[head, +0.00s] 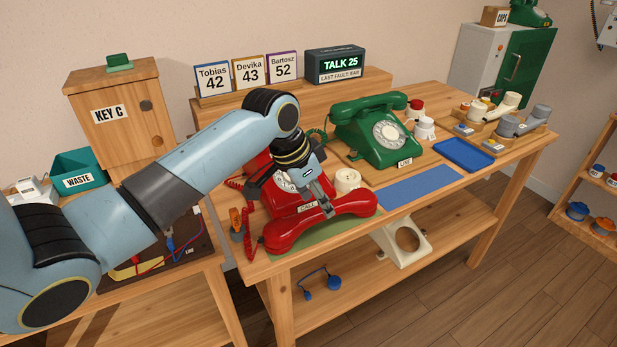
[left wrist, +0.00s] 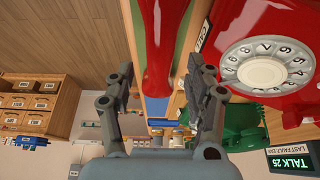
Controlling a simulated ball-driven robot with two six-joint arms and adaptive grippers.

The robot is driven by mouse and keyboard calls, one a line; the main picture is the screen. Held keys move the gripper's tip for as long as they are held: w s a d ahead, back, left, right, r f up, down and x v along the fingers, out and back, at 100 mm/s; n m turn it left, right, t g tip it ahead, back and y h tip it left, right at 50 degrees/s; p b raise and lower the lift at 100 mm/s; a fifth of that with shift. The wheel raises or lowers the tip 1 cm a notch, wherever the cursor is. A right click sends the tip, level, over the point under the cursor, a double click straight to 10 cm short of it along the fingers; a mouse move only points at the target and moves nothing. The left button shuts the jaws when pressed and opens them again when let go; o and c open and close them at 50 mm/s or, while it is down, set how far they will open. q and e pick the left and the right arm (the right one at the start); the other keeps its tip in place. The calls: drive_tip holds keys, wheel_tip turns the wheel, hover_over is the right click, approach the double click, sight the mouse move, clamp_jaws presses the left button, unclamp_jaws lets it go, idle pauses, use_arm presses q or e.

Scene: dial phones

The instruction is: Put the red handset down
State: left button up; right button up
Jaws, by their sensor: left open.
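The red handset (head: 318,227) lies lengthwise along the table's front edge, in front of the red dial phone (head: 290,200); it appears to rest on the green mat (head: 330,240). My left gripper (head: 326,204) is just above the handset's middle, fingers pointing down. In the left wrist view, my left gripper's fingers (left wrist: 160,80) are apart, with the handset (left wrist: 158,40) between them and a gap on each side. The phone's dial (left wrist: 265,72) shows there beside the fingers. My left arm hides part of the red phone. My right gripper is not in view.
A green phone (head: 375,130) with its handset on stands behind right. A blue mat (head: 420,186) and a blue tray (head: 464,155) lie to the right, both bare. A small orange item (head: 236,220) stands left of the red phone, near the coiled cord. A sign (head: 336,65) reads TALK 25.

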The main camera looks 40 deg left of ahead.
use_arm(q)
drive_tip(key=v, duration=0.6)
drive_tip(key=shift+s+a+r+p, duration=0.1)
drive_tip(key=shift+s+r+p, duration=0.05)
drive_tip(key=shift+r+p, duration=0.2)
drive_tip(key=shift+s+r, duration=0.2)
drive_tip(key=shift+r, duration=0.25)
